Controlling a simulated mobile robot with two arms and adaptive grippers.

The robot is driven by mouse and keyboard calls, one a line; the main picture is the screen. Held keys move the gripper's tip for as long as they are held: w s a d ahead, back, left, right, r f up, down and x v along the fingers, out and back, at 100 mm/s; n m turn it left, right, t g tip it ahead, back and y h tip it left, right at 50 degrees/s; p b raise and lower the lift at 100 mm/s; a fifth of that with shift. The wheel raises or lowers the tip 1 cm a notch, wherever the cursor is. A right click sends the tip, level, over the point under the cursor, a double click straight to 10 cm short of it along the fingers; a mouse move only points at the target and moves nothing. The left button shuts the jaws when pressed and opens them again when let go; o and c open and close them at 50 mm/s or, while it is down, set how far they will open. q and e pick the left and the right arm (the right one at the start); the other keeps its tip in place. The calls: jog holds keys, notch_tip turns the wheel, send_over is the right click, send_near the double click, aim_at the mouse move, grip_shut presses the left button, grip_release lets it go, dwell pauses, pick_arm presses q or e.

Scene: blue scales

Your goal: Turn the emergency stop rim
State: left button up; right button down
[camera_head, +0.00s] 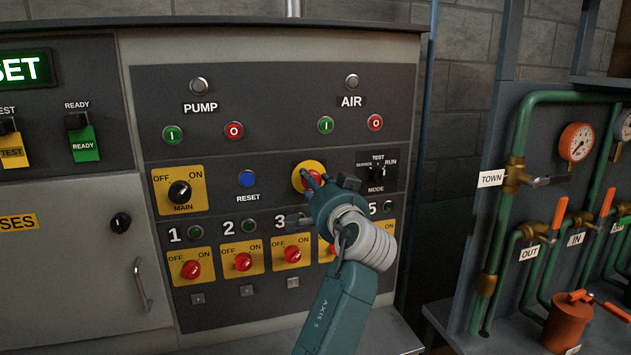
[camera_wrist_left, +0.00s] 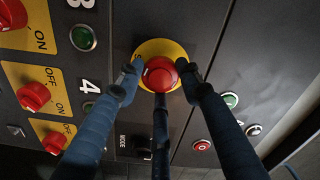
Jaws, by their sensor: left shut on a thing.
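The emergency stop, a red mushroom knob on a round yellow plate (camera_head: 310,165), sits on the dark control panel right of the blue RESET button. The left wrist view shows its red rim (camera_wrist_left: 160,72) close up. My left gripper (camera_head: 310,181) reaches up from below and covers the knob's lower right side. In the left wrist view the fingers of my left gripper (camera_wrist_left: 160,80) are shut on the red knob, one on each side and a third below it. My right gripper is not in view.
The blue RESET button (camera_head: 247,178) and the MODE switch (camera_head: 378,173) flank the knob. Several red rotary switches on yellow plates lie below, such as switch 3 (camera_head: 292,254). Pipes with orange-handled valves (camera_head: 558,213) stand at the right.

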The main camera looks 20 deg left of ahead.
pick_arm(q)
jog(key=shift+a+f, duration=0.15)
jog(key=o, duration=1.1)
jog(key=shift+o, duration=0.2)
jog(key=shift+w+a, duration=0.1)
jog(key=shift+a, duration=0.05)
jog(key=shift+d, duration=0.2)
